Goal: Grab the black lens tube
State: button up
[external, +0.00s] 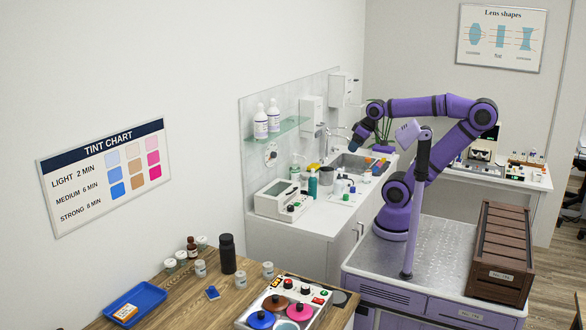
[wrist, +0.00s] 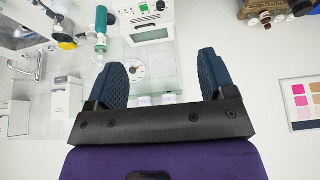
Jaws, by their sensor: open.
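A tall black cylinder (external: 227,253), which fits the black lens tube, stands upright on the wooden counter (external: 246,300) at the lower left of the external view. I cannot tell it clearly in the wrist view. My gripper (external: 356,139) is up beside the sink, far behind and to the right of the cylinder, well above the worktop. In the wrist view my gripper (wrist: 162,72) has its two dark blue fingers wide apart with nothing between them.
Small jars (external: 200,268), a brown bottle (external: 192,246), a blue tray (external: 135,306) and a dye-pot unit (external: 283,306) surround the cylinder. A white instrument (external: 282,200), a teal bottle (external: 312,184) and a glass shelf (external: 275,130) lie between gripper and counter. A brown crate (external: 502,250) sits near my arm.

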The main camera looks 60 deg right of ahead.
jog(key=o, duration=0.3)
